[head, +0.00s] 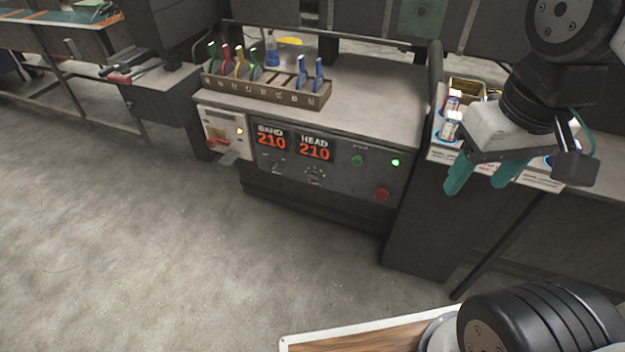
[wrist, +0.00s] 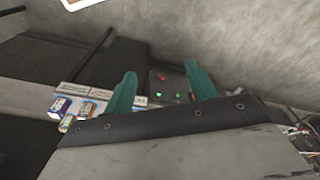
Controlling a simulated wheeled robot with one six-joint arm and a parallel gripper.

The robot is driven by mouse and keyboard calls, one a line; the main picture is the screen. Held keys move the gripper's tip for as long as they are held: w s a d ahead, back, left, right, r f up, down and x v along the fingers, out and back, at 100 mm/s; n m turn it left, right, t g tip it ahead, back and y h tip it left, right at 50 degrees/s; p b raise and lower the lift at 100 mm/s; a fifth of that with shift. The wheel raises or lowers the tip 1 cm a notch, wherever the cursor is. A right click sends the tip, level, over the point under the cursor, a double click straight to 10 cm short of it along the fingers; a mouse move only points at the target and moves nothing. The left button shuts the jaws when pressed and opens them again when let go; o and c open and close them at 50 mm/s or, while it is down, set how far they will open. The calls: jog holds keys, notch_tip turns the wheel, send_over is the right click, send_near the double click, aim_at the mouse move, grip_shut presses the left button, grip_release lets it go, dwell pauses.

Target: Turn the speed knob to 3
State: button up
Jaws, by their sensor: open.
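The machine's dark control panel (head: 340,188) is in the middle of the head view. A round dial with marks around it (head: 315,174) sits below the HEAD display; it looks like the speed knob, but its label and setting are too small to read. A smaller control (head: 277,166) is left of it, below the BAND display. My gripper (head: 483,178) is open and empty, with teal fingers, to the right of the panel and apart from the dial. In the wrist view my open fingers (wrist: 160,73) frame part of the panel; I cannot make out the dial there.
A red button (head: 382,194) and green lights (head: 395,162) are on the panel's right. Two displays (head: 294,146) read 210. A rack of coloured-handled tools (head: 267,90) stands on top. Small bottles (head: 450,125) stand near my gripper. The floor in front is clear.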

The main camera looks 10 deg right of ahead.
jog(key=w+a+f+n+g+h, duration=0.2)
jog(key=w+f+n+g+h, duration=0.45)
jog(key=w+f, duration=0.65)
jog(key=n+t+h, duration=0.5)
jog(key=n+t, duration=1.3)
jog(key=n, duration=0.2)
send_near(312, 179)
jog(key=s+d+f, duration=0.2)
jog(key=s+d, duration=0.2)
jog(key=d, duration=0.3)
jog(key=w+t, duration=0.1)
jog(key=w, duration=0.2)
jog(key=w+n+y, duration=0.1)
jog(key=w, duration=0.3)
jog(key=w+r+t+y, duration=0.1)
jog(key=w, duration=0.2)
jog(key=shift+w+a+r+n+t+y, duration=0.15)
jog(key=shift+w+a+n+t+y, duration=0.15)
jog(key=shift+w+t, duration=0.1)
